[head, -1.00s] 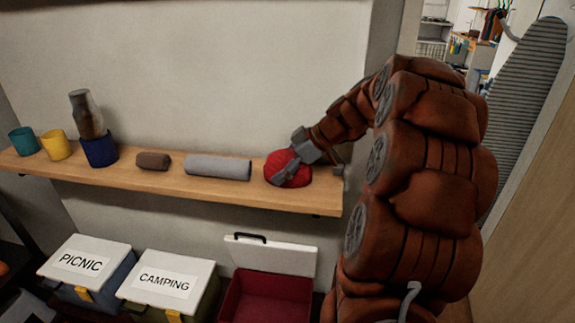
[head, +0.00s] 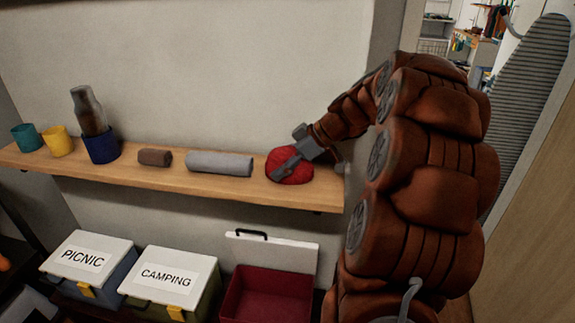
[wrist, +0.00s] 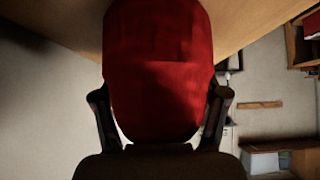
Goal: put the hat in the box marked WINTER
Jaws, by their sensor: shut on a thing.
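The red hat (head: 290,173) is at the right end of the wooden shelf in the head view. My gripper (head: 287,162) is shut on it from above and the right. In the wrist view the red hat (wrist: 158,75) fills the middle between the two dark fingers of my gripper (wrist: 160,120). I cannot tell whether the hat still touches the shelf. An open dark red box (head: 268,297) with its white lid (head: 285,254) raised stands below the shelf. No WINTER label is readable on it from here.
Closed PICNIC (head: 88,257) and CAMPING (head: 166,278) boxes stand left of the open box.

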